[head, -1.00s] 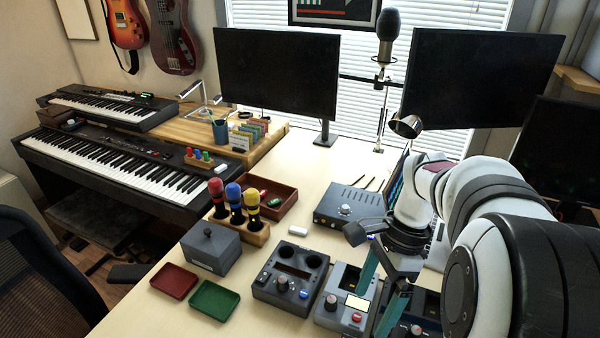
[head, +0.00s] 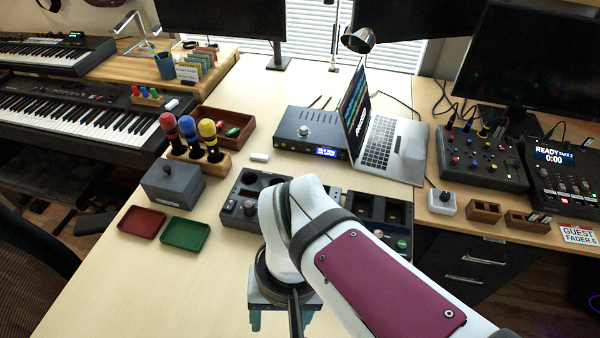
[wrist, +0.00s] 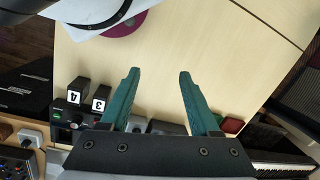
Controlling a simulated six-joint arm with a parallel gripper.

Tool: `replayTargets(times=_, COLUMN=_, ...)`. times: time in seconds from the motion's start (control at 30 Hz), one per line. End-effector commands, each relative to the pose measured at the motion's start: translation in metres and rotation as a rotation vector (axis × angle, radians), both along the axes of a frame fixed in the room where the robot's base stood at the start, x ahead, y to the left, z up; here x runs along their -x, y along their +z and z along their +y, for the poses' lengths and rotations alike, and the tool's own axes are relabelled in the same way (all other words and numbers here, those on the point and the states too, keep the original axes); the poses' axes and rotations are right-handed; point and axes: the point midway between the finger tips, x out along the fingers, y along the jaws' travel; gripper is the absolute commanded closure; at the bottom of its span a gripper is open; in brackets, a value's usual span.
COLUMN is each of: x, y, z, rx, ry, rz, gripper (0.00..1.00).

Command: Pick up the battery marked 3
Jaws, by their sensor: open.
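The battery marked 3 (wrist: 101,97) is a dark block with a white label, at the left in the wrist view. The battery marked 4 (wrist: 77,90) stands just left of it there. Both are by a dark unit (wrist: 58,112) with a green light. I cannot read either battery label in the head view. My gripper (wrist: 159,72) has two teal fingers spread apart with nothing between them. Battery 3 lies outside the fingers, left of the left one. In the head view my wrist mostly hides the gripper, which is over the front of the desk.
A red tray (head: 142,223), a green tray (head: 186,234) and a grey lidded box (head: 172,186) are at the left. Microphones (head: 189,137) stand behind them. A laptop (head: 392,150) is behind the dark units. The desk's front left is clear.

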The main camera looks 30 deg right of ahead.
Motion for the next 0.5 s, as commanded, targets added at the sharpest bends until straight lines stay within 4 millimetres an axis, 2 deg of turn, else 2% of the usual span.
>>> replayTargets(times=0.07, x=-0.025, y=-0.003, z=-0.031, rx=0.030, ry=-0.075, rz=0.001, gripper=0.38)
replayTargets(times=0.13, x=-0.049, y=-0.010, z=-0.076, rx=0.070, ry=-0.152, rz=0.001, gripper=0.38)
replayTargets(times=0.2, x=-0.063, y=-0.020, z=-0.124, rx=0.104, ry=-0.214, rz=0.003, gripper=0.38)
replayTargets(times=0.3, x=-0.067, y=-0.033, z=-0.175, rx=0.137, ry=-0.272, rz=0.007, gripper=0.38)
replayTargets(times=0.4, x=-0.066, y=-0.048, z=-0.193, rx=0.148, ry=-0.285, rz=0.012, gripper=0.38)
replayTargets(times=0.5, x=-0.065, y=-0.075, z=-0.193, rx=0.147, ry=-0.283, rz=0.014, gripper=0.38)
